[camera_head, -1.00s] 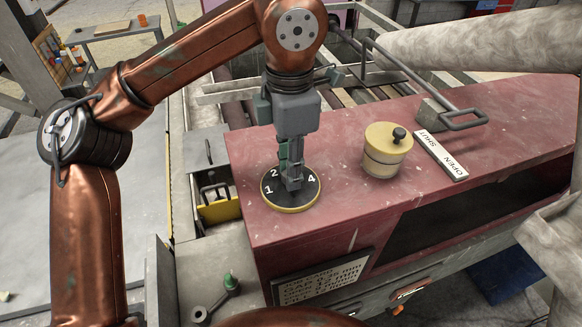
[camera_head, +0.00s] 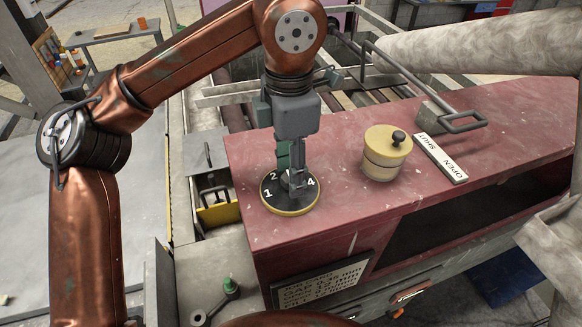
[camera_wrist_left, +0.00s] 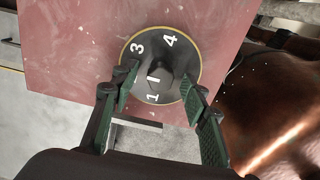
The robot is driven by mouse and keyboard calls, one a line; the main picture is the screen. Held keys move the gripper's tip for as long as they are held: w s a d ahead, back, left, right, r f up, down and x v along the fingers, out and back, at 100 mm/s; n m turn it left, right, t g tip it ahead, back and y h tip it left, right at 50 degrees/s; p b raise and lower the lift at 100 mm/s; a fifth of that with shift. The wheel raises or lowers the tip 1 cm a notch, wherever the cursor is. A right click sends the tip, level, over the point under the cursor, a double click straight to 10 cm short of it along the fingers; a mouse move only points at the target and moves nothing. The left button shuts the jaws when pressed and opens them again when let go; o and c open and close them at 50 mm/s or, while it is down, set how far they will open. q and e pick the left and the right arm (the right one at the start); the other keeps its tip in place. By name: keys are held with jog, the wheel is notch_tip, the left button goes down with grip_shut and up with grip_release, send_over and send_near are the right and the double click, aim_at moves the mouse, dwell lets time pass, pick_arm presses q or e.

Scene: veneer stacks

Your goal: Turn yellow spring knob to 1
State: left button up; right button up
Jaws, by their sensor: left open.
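The black dial with a yellow rim (camera_head: 291,203) lies on the red machine top and bears white numerals. The 1, 2 and 4 show in the head view. The wrist view shows the dial (camera_wrist_left: 180,80) with 3, 4 and 1; the 2 is not visible there. Its dark raised middle knob (camera_wrist_left: 159,74) has a white mark on the side facing 1. My left gripper (camera_head: 292,183) points down over the dial. In the wrist view its green-padded fingers (camera_wrist_left: 160,88) are open, one on each side of the middle knob, with nothing held. My right gripper is not in view.
A yellow drum (camera_head: 384,160) with a black ball knob stands right of the dial. Beyond it are an OPEN/SHUT plate (camera_head: 440,157) and a grey lever handle (camera_head: 463,122). A lettered plaque (camera_head: 318,284) is on the front face. Red top between dial and drum is clear.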

pick_arm(q)
jog(key=shift+r, duration=0.1)
notch_tip(320, 180, up, 12)
dwell(0.5)
dwell(0.4)
